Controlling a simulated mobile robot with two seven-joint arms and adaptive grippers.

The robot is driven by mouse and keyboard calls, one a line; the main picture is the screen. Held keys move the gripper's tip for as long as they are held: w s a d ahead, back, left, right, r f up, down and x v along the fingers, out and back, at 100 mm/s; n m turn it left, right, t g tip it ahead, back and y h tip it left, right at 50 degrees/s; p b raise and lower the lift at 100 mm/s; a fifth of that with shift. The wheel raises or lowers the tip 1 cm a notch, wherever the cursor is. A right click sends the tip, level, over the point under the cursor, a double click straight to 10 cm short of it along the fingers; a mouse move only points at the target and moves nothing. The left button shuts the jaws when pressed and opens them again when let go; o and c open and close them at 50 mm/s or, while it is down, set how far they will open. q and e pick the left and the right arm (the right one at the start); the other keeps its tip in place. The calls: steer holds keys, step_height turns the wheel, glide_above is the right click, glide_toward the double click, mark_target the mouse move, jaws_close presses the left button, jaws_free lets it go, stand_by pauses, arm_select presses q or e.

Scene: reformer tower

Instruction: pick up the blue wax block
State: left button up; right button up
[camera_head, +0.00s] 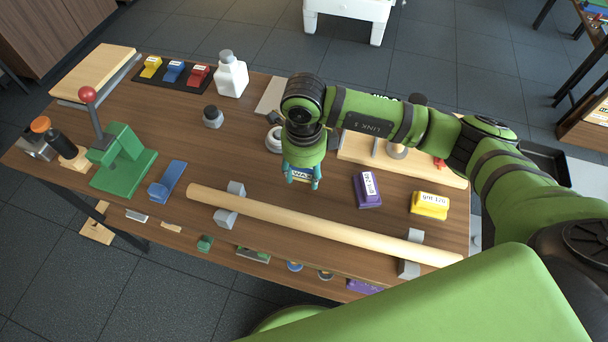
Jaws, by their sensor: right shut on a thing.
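The blue wax block (301,173) is between the fingers of my right gripper (303,180), near the middle of the wooden table (250,142). Part of its white label, reading "WA", shows; the rest of the block is hidden by the fingers and wrist. My right gripper is shut on it, pointing down. I cannot tell whether the block touches the tabletop or hangs just above it. My left gripper is not in view.
A long wooden rod (330,228) lies on grey supports along the front edge. A purple block (367,189) and a yellow block (429,205) sit to the right. A green lever press (122,160) and a blue piece (167,181) stand left. A white bottle (231,76) stands behind.

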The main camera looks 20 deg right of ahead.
steer(key=shift+w+r+b, duration=0.1)
steer(key=shift+r+b, duration=0.35)
steer(key=shift+r, duration=0.5)
steer(key=s+d+r+b, duration=0.2)
steer(key=s+d+r, duration=0.5)
steer(key=s, duration=0.2)
steer(key=shift+d+b, duration=0.3)
steer(key=shift+b, duration=0.1)
steer(key=o, duration=0.5)
steer(key=c, duration=0.3)
